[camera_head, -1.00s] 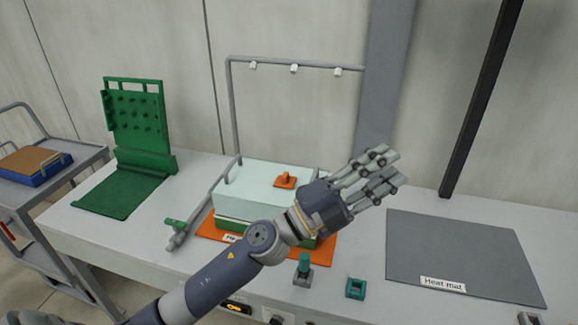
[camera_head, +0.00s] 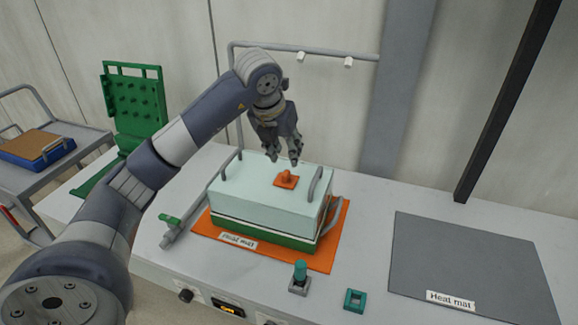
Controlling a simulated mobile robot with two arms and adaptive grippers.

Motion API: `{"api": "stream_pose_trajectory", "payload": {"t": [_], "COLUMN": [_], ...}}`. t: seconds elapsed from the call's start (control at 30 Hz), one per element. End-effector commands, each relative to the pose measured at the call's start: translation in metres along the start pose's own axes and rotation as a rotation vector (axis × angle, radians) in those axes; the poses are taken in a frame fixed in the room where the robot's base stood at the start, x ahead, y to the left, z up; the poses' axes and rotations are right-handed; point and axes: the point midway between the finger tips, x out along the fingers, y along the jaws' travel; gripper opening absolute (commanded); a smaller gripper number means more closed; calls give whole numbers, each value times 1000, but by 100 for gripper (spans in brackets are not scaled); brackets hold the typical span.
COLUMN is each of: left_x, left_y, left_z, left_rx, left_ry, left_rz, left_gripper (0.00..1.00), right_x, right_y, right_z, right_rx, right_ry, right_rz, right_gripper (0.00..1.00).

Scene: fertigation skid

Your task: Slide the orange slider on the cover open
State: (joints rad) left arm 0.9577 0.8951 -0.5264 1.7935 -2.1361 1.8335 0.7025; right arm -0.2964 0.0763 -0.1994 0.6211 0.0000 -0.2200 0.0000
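The cover (camera_head: 250,207) is a pale, translucent box-like lid with grey handles at its sides. It sits over a green tray (camera_head: 262,236) on an orange mat. The orange slider (camera_head: 286,181) is a small plate with a raised knob on top of the cover. My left gripper (camera_head: 284,160) points down just above and behind the slider, its fingers apart with nothing between them. I cannot tell whether a fingertip touches the knob. My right gripper is not in view.
The orange heat mat (camera_head: 325,255) lies under the tray. A teal-topped post (camera_head: 300,271) and teal square piece (camera_head: 355,300) stand in front. A grey heat mat (camera_head: 470,260) lies right. A grey pipe frame (camera_head: 320,53) rises behind, and a green pegboard (camera_head: 134,100) stands left.

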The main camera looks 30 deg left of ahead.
Motion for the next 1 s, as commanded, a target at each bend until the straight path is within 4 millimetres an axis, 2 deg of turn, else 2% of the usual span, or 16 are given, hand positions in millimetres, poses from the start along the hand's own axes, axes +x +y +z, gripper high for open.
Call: {"api": "stream_pose_trajectory", "payload": {"t": [0.07, 0.17, 0.7, 0.83, 1.0], "left_x": [-4, 0, 88, 99, 103], "left_y": [12, 16, 19, 20, 20], "left_z": [1, 1, 0, 0, 0], "left_rx": [-18, -25, -23, -22, -22], "left_ry": [3, 8, 8, 7, 6], "left_rz": [40, 56, 51, 51, 51], "left_gripper": [33, 33, 33, 33, 33], "right_x": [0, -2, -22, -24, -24], "right_y": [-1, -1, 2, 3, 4], "right_z": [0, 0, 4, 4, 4], "right_rx": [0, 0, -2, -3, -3], "right_ry": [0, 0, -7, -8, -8], "right_rz": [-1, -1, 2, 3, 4], "right_gripper": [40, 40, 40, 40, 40]}}
